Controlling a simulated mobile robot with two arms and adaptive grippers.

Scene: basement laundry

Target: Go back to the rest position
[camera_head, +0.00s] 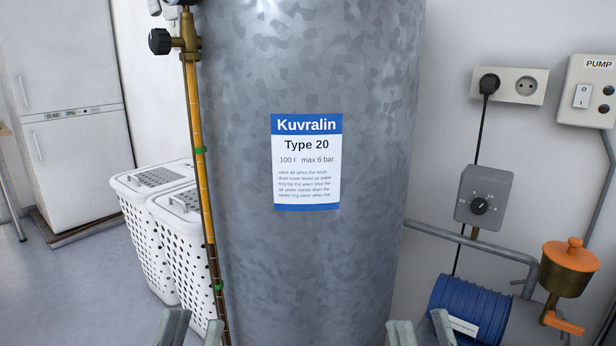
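Only the fingertips of my two grippers show, at the bottom edge in the head view. My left gripper (192,333) has its two grey-green fingers apart, with nothing visible between them. My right gripper (422,333) also has its fingers apart, with nothing visible between them. Both appear in front of the lower part of a large galvanized tank (310,260), the left one by its left edge. The rest of both arms is out of the picture.
The tank carries a Kuvralin label (307,162) and a sight tube (198,150). White laundry baskets (185,245) and a fridge (65,110) stand left. At right are a pump switch (590,92), grey dial box (484,197), blue motor (465,312) and orange-capped brass fitting (568,268).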

